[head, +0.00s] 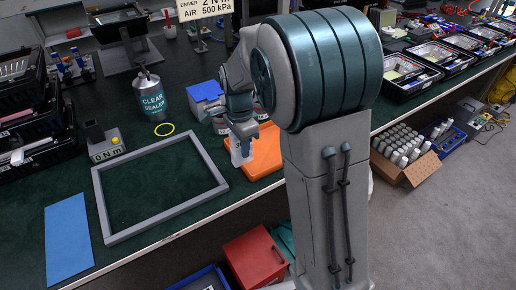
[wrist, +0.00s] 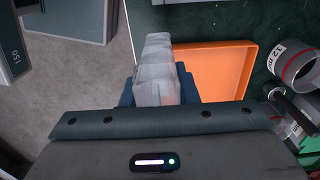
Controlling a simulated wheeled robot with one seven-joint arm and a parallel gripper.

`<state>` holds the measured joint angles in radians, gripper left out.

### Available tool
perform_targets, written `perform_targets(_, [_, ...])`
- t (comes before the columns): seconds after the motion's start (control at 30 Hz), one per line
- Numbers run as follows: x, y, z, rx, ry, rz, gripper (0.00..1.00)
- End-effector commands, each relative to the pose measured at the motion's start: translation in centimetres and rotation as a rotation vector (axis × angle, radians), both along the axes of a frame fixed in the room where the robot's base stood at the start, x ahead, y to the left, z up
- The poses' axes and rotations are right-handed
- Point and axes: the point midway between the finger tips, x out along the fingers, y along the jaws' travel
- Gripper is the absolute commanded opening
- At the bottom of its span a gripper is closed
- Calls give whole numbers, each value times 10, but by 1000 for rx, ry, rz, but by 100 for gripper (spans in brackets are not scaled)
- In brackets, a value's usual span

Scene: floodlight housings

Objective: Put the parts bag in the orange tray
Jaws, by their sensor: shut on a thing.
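The parts bag (wrist: 158,70) is a pale, translucent bag in the wrist view, standing out ahead of my gripper. My gripper (wrist: 158,95) is shut on it. In the head view the bag (head: 240,150) hangs below my gripper (head: 241,130), at the left part of the orange tray. The orange tray (wrist: 215,62) is shallow and lies on the green bench top, to the right of the bag in the wrist view. In the head view the tray (head: 268,148) is partly hidden by my arm. Its visible floor looks empty.
A grey frame (head: 160,185) lies left of the tray. A blue box (head: 205,98) and a sealer can (head: 149,97) stand behind. A labelled cylinder (wrist: 297,66) is beside the tray. The bench's front edge and grey floor are close by.

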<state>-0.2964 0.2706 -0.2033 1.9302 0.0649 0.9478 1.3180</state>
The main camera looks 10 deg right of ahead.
Motion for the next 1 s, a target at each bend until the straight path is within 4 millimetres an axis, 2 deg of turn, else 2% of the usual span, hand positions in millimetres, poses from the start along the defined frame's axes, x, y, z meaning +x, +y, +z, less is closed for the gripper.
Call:
perform_targets(0.2, [40,-29,-29,-1,2,-5,2])
perform_targets(0.4, [63,-45,-46,1,1,-2,2])
perform_targets(0.63, [68,-49,-57,1,1,-1,2])
perform_targets(0.83, [68,-49,-85,0,2,-2,2])
perform_targets(1.0, [68,-49,-89,0,-1,-1,2])
